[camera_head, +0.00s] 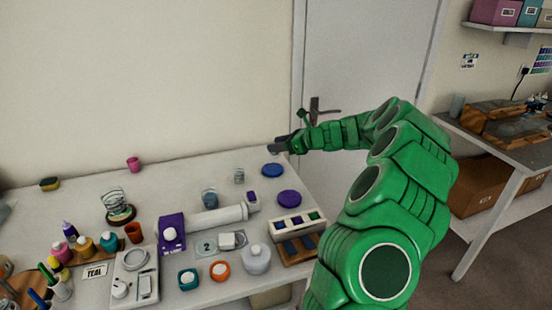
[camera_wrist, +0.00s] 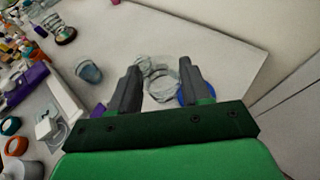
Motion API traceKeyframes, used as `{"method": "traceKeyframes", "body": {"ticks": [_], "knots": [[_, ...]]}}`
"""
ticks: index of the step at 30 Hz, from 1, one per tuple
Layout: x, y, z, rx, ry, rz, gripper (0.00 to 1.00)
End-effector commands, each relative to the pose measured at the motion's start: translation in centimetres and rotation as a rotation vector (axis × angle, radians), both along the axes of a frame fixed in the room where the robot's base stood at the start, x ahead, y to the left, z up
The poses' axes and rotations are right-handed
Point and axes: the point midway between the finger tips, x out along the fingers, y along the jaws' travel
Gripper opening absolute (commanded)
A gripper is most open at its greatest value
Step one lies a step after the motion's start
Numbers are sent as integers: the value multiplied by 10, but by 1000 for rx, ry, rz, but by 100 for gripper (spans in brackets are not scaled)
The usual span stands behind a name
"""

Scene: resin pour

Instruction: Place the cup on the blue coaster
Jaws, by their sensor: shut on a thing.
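A clear glass cup (camera_wrist: 163,88) is between the two fingers of my gripper (camera_wrist: 161,75) in the wrist view, and the gripper is shut on it. In the head view my gripper (camera_head: 281,144) is raised over the far right end of the table. The blue coaster (camera_head: 272,170) lies on the table just below it in the picture. In the wrist view the blue coaster (camera_wrist: 183,97) shows partly beside and behind the held cup and the right finger. The held cup appears above the table; its exact height over the coaster is unclear.
Another clear glass (camera_head: 239,175) and a bluish cup (camera_head: 209,198) stand left of the blue coaster. A purple coaster (camera_head: 289,198) lies nearer. A white roll (camera_head: 217,217), a partitioned tray (camera_head: 298,224) and several bottles crowd the front. The back of the table is mostly clear.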

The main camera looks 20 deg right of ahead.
Motion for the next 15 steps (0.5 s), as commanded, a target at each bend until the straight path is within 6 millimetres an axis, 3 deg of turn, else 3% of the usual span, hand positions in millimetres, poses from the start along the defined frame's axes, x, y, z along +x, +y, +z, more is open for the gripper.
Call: {"method": "traceKeyframes", "body": {"ticks": [15], "knots": [[44, -8, -41, 0, 2, 1, 19]]}}
